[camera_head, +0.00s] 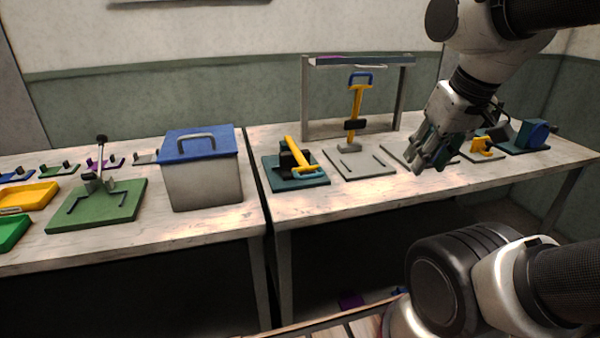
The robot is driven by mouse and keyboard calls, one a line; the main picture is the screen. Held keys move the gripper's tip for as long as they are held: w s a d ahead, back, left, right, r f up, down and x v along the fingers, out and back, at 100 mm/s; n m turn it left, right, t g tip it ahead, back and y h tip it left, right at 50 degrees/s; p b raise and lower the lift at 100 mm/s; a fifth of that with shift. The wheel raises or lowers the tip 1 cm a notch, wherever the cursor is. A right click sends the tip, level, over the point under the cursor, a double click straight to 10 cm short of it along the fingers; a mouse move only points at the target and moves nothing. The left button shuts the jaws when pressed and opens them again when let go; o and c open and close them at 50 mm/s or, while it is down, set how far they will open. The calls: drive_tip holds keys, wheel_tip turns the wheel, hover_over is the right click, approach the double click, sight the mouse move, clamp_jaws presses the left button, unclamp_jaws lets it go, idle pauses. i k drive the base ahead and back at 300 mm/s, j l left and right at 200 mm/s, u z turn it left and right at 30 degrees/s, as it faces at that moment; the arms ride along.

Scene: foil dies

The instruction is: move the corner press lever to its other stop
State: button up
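Several lever devices show, and I cannot tell by marking which is the corner press. On the left table, a green base (120,207) with dark corner-shaped guides carries an upright lever with a black knob (102,139). On the right table, a teal base (312,180) carries a yellow lever (294,150) tilted low, with a light blue handle.
A grey bin with a blue lid (198,144) stands between the devices. A grey frame with a shelf (305,98) stands behind the upright yellow lever. A yellow part (483,145) and a blue wheel device (533,134) are at the right. Yellow (38,194) and green trays are far left.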

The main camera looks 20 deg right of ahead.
sight(298, 162)
drive_tip(key=k+j, duration=0.1)
drive_tip(key=j, duration=0.3)
drive_tip(key=k+j, duration=0.1)
drive_tip(key=j, duration=0.3)
drive_tip(key=k+j, duration=0.1)
drive_tip(key=j, duration=0.3)
drive_tip(key=i+z, duration=0.05)
